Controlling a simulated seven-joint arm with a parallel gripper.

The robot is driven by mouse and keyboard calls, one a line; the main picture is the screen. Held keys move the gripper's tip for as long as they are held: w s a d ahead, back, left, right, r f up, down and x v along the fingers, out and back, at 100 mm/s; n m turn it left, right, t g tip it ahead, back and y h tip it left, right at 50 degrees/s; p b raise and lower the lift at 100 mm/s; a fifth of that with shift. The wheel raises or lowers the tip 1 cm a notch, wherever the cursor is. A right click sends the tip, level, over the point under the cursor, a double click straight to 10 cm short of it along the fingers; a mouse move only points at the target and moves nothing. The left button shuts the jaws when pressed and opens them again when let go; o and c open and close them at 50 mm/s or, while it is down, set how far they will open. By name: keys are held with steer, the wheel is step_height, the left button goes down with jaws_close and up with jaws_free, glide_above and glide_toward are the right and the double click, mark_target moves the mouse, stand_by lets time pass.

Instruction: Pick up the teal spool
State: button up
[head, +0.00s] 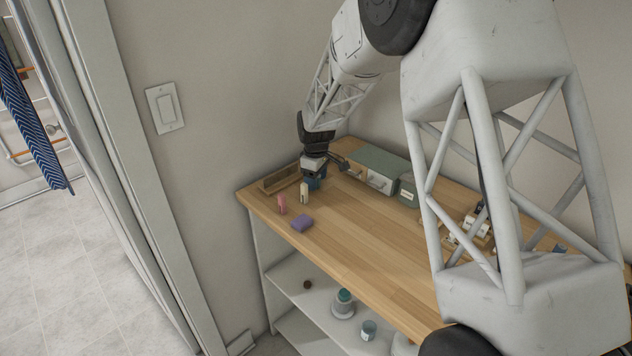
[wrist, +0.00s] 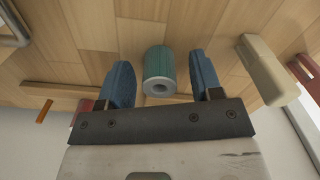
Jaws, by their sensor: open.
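The teal spool (wrist: 160,64) shows in the wrist view, a ribbed teal cylinder with a pale end and a dark hole facing the camera. It lies between the two blue fingers of my gripper (wrist: 161,78), with a visible gap on each side. My gripper is open and holds nothing. In the head view my gripper (head: 315,181) is low over the far left part of the wooden table (head: 350,240). I cannot make out the spool apart from the blue fingers there.
A cream bottle (head: 304,195) stands close to my gripper, with a pink one (head: 281,205) and a purple block (head: 302,223) nearby. A wooden tray (head: 272,187) lies left. A grey-green box (head: 378,160) stands right. The table's middle is clear.

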steer(key=c, duration=1)
steer(key=shift+o, duration=0.2)
steer(key=shift+r, duration=0.1)
steer(key=shift+r, duration=0.45)
steer(key=r, duration=0.2)
steer(key=shift+s+r, duration=0.2)
steer(key=shift+r, duration=0.1)
steer(key=s+d, duration=0.1)
steer(key=s, duration=0.4)
steer(key=s+d+r, duration=0.1)
steer(key=s, duration=0.4)
steer(key=s+d, duration=0.1)
steer(key=s, duration=0.4)
steer(key=shift+s+d+r, duration=0.1)
steer(key=shift+d+r, duration=0.05)
steer(key=shift+d, duration=0.2)
